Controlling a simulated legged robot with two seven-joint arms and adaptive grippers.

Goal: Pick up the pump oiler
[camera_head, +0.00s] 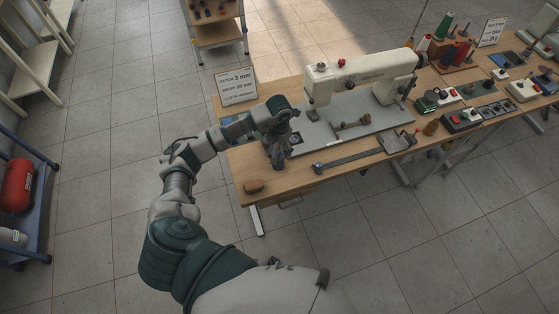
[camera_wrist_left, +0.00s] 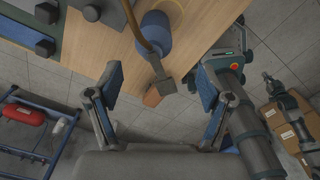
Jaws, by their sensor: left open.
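The pump oiler (camera_wrist_left: 156,30) shows in the left wrist view as a blue rounded body with a thin brownish tube and a grey end piece. It stands on the wooden table, ahead of the fingers and roughly midway between them. My left gripper (camera_wrist_left: 157,90) is open, with its two blue-padded fingers wide apart and nothing between the pads. In the head view my left gripper (camera_head: 278,160) hangs over the left part of the table and mostly hides the oiler.
The table (camera_head: 235,165) carries a cream sewing machine (camera_head: 350,78) on a grey bed just right of my gripper. A sign (camera_head: 237,88) stands at the back left corner and a brown block (camera_head: 253,186) at the front left. Control boxes and thread spools fill the right.

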